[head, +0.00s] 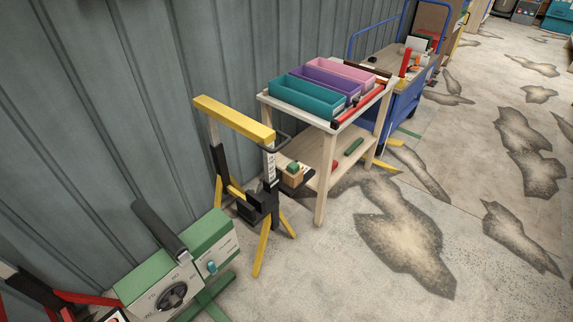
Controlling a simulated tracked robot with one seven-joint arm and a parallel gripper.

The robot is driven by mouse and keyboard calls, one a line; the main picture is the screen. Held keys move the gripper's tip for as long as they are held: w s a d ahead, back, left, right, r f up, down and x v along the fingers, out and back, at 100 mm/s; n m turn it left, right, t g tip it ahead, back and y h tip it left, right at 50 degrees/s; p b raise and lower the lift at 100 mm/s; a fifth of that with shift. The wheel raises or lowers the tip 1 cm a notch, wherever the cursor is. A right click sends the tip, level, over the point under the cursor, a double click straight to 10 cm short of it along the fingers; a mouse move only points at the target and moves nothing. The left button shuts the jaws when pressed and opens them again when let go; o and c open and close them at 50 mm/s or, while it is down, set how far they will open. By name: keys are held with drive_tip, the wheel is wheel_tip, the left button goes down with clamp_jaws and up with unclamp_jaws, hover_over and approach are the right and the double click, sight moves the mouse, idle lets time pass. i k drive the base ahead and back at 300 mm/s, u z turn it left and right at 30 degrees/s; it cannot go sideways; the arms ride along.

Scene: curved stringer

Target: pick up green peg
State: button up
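A dark green peg-like piece (353,146) lies on the lower shelf (318,153) of a light wooden stand, toward its right side. A small red piece (335,164) lies near it, to the left and closer. Another small green piece (292,167) shows on top of a tan block (293,175) at the stand's front left. At this size I cannot tell which green piece is the peg. My gripper is not seen in this view.
Teal (304,95), purple (328,82) and pink (345,72) bins stand on the stand's top. A yellow-topped black support (235,119) stands left of it, and a green-and-grey machine (178,270) lower left. A blue cart (401,105) is behind. Floor at right is clear.

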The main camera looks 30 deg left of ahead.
sight(292, 167)
drive_tip(key=u, duration=1.55)
drive_tip(key=k, duration=0.9)
drive_tip(key=i, duration=0.9)
drive_tip(key=z, duration=0.05)
